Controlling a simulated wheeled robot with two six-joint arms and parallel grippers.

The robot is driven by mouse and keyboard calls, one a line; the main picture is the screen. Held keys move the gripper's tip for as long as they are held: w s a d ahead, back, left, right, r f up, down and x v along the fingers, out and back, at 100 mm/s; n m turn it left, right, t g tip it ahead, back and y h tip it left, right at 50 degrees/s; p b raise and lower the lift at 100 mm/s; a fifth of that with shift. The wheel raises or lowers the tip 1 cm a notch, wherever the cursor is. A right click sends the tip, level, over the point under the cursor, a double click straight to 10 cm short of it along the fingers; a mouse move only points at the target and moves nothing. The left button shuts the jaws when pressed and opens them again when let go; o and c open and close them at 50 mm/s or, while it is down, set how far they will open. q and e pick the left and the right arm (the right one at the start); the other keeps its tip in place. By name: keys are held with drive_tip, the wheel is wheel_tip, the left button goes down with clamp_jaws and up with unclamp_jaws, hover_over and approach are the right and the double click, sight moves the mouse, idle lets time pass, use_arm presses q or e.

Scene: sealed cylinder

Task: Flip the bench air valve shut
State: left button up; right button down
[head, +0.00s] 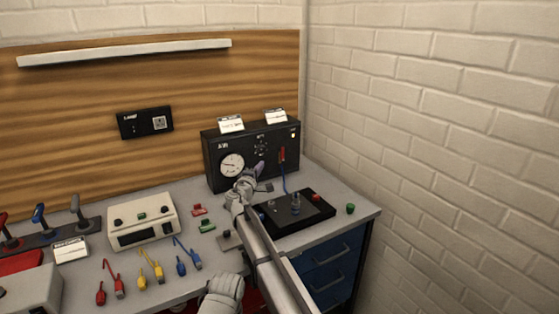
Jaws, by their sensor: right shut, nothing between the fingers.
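The black air panel (222,178) stands at the back of the bench, with a round white gauge on its left side. A small red lever (282,154), which looks like the air valve, is on its right side and points roughly upright. A blue hose (285,182) hangs below it. My right gripper (264,178) is shut and empty in front of the panel, to the left of and slightly below the red lever, seemingly apart from it. My right arm hides part of the bench.
A black tray (318,212) with small fittings lies right of my arm, near a green knob (350,208). Left are a beige meter box (142,220), several coloured leads and a lever row (40,236). A brick wall (440,130) closes the right side.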

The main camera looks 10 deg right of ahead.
use_arm(q)
drive_tip(key=shift+w+d+f+b, duration=0.25)
drive_tip(key=shift+w+f+b, duration=0.05)
drive_tip(key=shift+w+f, duration=0.3)
use_arm(e)
drive_tip(key=shift+w+d+f, duration=0.15)
drive_tip(key=shift+w+f, duration=0.4)
drive_tip(key=shift+w, duration=0.05)
approach(282, 154)
drive_tip(key=w, duration=0.1)
drive_tip(key=w+a, duration=0.1)
drive_tip(key=w, duration=0.1)
drive_tip(key=w+a+r, duration=0.1)
drive_tip(key=w, duration=0.1)
drive_tip(key=shift+w+a, duration=0.15)
drive_tip(key=shift+w, duration=0.05)
drive_tip(key=shift+w+d, duration=0.2)
drive_tip(key=shift+d, duration=0.4)
drive_tip(key=shift+w+d, duration=0.15)
drive_tip(key=shift+d, duration=0.4)
drive_tip(key=shift+w+d, duration=0.25)
drive_tip(key=shift+d, duration=0.5)
use_arm(q)
drive_tip(key=shift+s, duration=0.1)
use_arm(e)
drive_tip(key=shift+r, duration=0.1)
